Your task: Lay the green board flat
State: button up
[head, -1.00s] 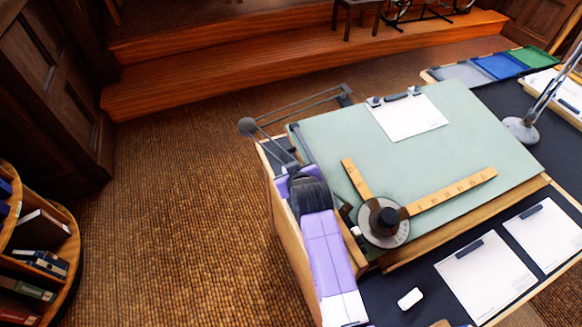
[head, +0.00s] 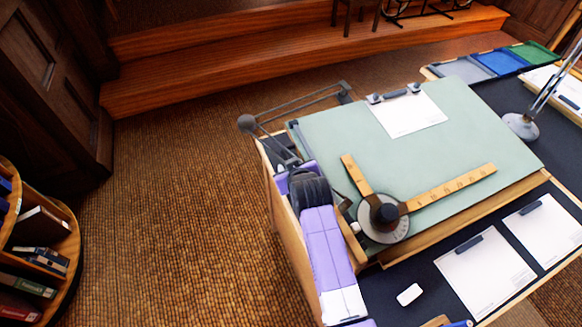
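The green board (head: 330,130) is a large pale green drafting panel with a wooden front edge. It sits over the dark desk top; I cannot tell its exact tilt from this view. A drafting machine with two yellow rulers (head: 450,188) and a round dial head (head: 385,222) lies on it. A white sheet (head: 408,114) is clipped at its far edge. My purple and white arm reaches along the board's left side. My gripper (head: 284,152) is at the board's far left, mostly hidden by my wrist; its fingers and any contact are unclear.
A grey jointed arm (head: 300,108) sticks out past the board's left corner. A lamp (head: 521,126) stands at the right. Coloured trays (head: 500,62) lie behind. Clipboards (head: 485,272) and a white eraser (head: 410,294) lie in front. The floor at left is open.

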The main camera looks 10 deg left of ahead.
jog(key=v, duration=0.7)
jog(key=shift+s+r, duration=0.25)
jog(key=shift+d, duration=0.1)
